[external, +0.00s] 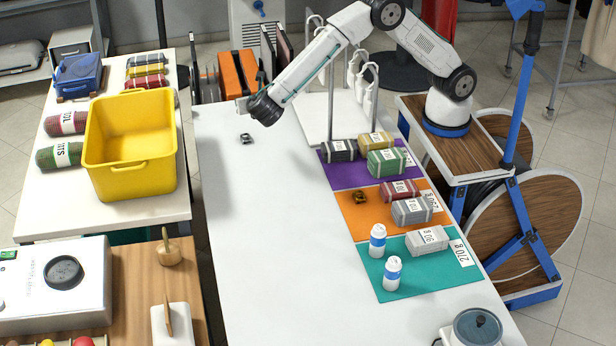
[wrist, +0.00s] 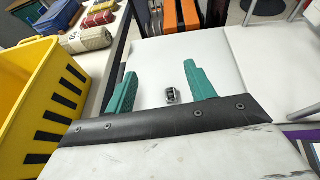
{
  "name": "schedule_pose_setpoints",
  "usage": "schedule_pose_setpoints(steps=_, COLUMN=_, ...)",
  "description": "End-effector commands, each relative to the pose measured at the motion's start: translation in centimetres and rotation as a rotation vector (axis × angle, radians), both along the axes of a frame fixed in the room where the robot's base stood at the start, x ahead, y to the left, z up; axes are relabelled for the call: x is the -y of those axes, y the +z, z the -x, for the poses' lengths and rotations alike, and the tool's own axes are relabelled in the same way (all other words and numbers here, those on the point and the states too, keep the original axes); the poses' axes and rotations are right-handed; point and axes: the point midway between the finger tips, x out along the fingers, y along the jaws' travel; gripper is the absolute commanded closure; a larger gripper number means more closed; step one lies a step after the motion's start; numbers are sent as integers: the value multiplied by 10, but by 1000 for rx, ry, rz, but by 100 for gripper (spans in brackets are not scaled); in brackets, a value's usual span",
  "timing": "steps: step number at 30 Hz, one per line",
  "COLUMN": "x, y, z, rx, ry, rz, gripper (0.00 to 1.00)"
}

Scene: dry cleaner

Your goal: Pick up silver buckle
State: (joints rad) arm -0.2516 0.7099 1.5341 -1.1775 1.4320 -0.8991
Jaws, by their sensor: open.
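The silver buckle (external: 246,138) is a small dark-grey metal piece lying alone on the white table, near its far left part. In the wrist view the buckle (wrist: 170,96) lies on the white surface, seen between my two green fingers, closer to the right one. My gripper (external: 243,106) is above the table close to the buckle. In the wrist view my gripper (wrist: 160,85) is open with nothing between its fingers. The fingertips are apart from the buckle.
A yellow bin (external: 130,145) stands on the left table beside rolled bundles. Purple, orange (external: 360,228) and teal mats on the right hold labelled bundles, a brown buckle (external: 360,197) and white bottles (external: 378,240). A white rack (external: 312,110) stands behind. The table's middle is clear.

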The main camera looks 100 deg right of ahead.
Motion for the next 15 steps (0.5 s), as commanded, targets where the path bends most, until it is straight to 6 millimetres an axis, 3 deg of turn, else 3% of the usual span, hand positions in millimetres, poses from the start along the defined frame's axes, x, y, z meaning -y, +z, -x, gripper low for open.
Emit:
schedule_pose_setpoints(steps=1, x=0, y=-28, z=1, rx=-9, ry=-1, rz=3, gripper=45)
schedule_pose_setpoints(steps=3, x=0, y=-62, z=0, rx=-8, ry=0, rz=3, gripper=45)
schedule_pose_setpoints(steps=7, x=0, y=-116, z=0, rx=-4, ry=0, rz=1, gripper=45)
schedule_pose_setpoints(steps=10, x=0, y=-139, z=0, rx=-2, ry=-1, rz=1, gripper=45)
schedule_pose_setpoints(steps=15, x=10, y=-152, z=-1, rx=1, ry=-2, rz=0, gripper=45)
